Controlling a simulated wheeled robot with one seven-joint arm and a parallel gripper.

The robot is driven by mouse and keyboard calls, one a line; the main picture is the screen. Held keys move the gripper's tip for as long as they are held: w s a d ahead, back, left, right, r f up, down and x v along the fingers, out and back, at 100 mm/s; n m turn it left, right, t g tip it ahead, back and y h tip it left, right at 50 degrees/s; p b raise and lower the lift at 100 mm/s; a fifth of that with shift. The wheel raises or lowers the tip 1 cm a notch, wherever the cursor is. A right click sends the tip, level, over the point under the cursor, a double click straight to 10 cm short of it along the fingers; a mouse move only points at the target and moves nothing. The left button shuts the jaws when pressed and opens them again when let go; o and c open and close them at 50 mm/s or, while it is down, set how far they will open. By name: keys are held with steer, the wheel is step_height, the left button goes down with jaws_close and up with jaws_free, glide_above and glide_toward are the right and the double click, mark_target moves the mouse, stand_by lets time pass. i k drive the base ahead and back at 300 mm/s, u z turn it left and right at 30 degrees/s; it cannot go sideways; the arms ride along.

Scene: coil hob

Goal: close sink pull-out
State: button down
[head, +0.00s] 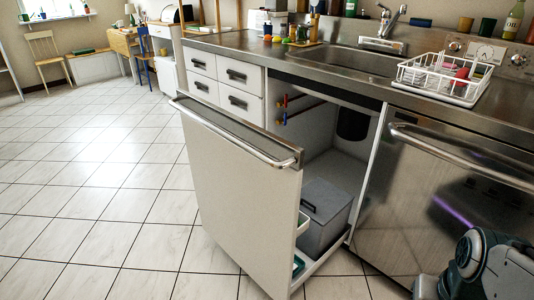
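The sink pull-out stands open below the sink. Its white front panel (235,185) is well out from the cabinet, with a steel bar handle (240,135) along its top edge. Behind the panel, a grey lidded bin (325,215) sits low in the opening, and green-and-white racks (300,262) show at the panel's inner side. The cabinet's inside (325,130) is visible, with a dark cylinder hanging under the sink. Part of my arm (485,265) shows at the bottom right, in front of the steel appliance. My gripper's fingers are not in view.
A steel-fronted appliance (430,200) with a bar handle is right of the opening. White drawers (225,80) are at its left, shut. A dish rack (445,78) stands on the counter beside the sink (345,60). The tiled floor (100,190) at left is clear.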

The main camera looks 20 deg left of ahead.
mark_target(247, 179)
steer(key=u, duration=1.05)
steer(key=i, duration=1)
